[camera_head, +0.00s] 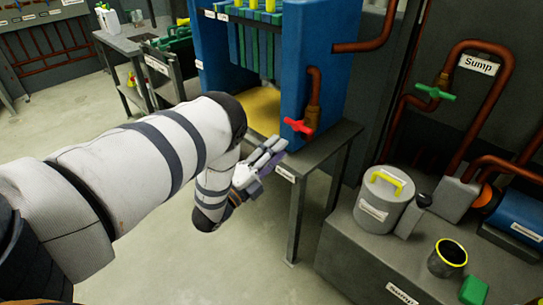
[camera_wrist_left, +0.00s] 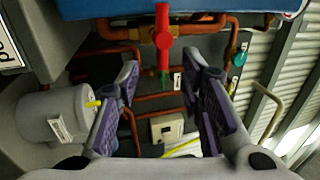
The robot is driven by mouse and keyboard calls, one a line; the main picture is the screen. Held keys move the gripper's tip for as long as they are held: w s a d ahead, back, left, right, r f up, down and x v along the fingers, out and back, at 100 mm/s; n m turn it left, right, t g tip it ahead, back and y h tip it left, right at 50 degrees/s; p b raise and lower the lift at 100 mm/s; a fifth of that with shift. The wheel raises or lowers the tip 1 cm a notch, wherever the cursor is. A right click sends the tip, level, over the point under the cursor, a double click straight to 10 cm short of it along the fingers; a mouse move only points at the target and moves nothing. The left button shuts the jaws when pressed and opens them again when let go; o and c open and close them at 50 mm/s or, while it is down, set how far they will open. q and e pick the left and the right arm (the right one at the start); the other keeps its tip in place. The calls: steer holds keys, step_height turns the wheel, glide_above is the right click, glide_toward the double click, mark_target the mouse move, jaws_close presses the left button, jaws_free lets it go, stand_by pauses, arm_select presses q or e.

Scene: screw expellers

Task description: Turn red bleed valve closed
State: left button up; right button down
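The red bleed valve handle (camera_head: 299,126) sits on a brass valve body (camera_head: 312,115) under a copper pipe at the side of the blue machine. In the left wrist view the red handle (camera_wrist_left: 163,41) shows beyond the fingertips, roughly midway between them. My left gripper (camera_head: 271,152) is to the left of the handle and a little lower in the head view. It also shows in the left wrist view (camera_wrist_left: 163,68), with its two fingers wide apart and nothing between them. The fingers look apart from the handle. My right gripper is in neither view.
The blue machine (camera_head: 330,55) stands on a grey metal table (camera_head: 325,142). A grey lidded pot (camera_head: 384,205) and a black cup (camera_head: 447,258) stand on a bench at the right. A green valve (camera_head: 435,91) is on the sump pipe. Floor shows below the table.

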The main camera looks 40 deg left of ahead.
arm_select(q)
steer(key=shift+v, duration=1.2)
steer(key=shift+d, duration=0.1)
